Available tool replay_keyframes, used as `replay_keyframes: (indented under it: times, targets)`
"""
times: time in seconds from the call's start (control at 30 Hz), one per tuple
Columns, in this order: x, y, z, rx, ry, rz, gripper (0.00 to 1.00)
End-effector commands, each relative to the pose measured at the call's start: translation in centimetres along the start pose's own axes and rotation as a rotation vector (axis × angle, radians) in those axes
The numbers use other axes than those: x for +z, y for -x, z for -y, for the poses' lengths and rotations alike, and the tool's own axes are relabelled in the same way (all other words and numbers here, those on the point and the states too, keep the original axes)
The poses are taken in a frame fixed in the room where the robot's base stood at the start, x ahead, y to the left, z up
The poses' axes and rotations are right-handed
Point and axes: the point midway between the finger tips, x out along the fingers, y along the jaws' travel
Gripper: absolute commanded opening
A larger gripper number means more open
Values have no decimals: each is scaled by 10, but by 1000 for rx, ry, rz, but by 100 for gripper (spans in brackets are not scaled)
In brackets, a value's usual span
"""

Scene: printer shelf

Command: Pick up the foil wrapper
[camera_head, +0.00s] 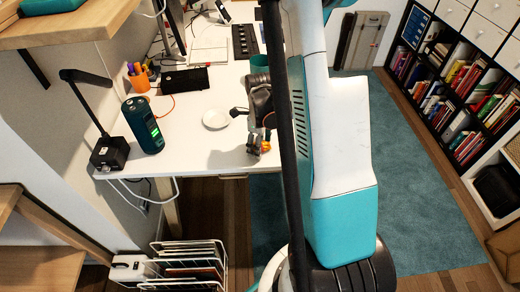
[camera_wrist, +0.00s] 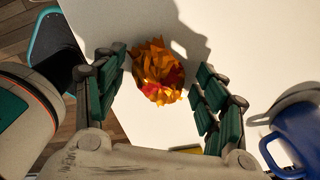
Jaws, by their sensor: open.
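The foil wrapper (camera_wrist: 158,72) is a crumpled orange, yellow and red ball. In the wrist view it lies on the white desk (camera_wrist: 235,35), close to its edge. My gripper (camera_wrist: 163,66) is open, with its green-padded fingers on either side of the wrapper; I cannot tell whether they touch it. In the head view my gripper (camera_head: 257,143) is at the front edge of the desk, partly hidden by my arm. A small orange patch of the wrapper (camera_head: 265,147) shows beside the fingers there.
A blue mug (camera_wrist: 298,140) stands right of my gripper in the wrist view. In the head view a white saucer (camera_head: 215,119), a dark green cylinder (camera_head: 143,125), an orange pen cup (camera_head: 139,83) and a black lamp base (camera_head: 109,153) stand left on the desk.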

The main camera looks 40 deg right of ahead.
Motion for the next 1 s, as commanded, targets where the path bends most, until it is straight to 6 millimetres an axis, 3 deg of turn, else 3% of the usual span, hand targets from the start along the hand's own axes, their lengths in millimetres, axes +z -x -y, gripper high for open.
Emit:
replay_keyframes:
  times: [0.13, 0.3, 0.37, 0.77, 1.0]
  targets:
    - [0, 1, 0, 0, 0, 0, 66]
    - [0, 1, 0, 0, 0, 0, 38]
    - [0, 1, 0, 0, 0, 0, 32]
    - [0, 3, 0, 0, 0, 0, 31]
    - [0, 22, 0, 0, 0, 0, 31]
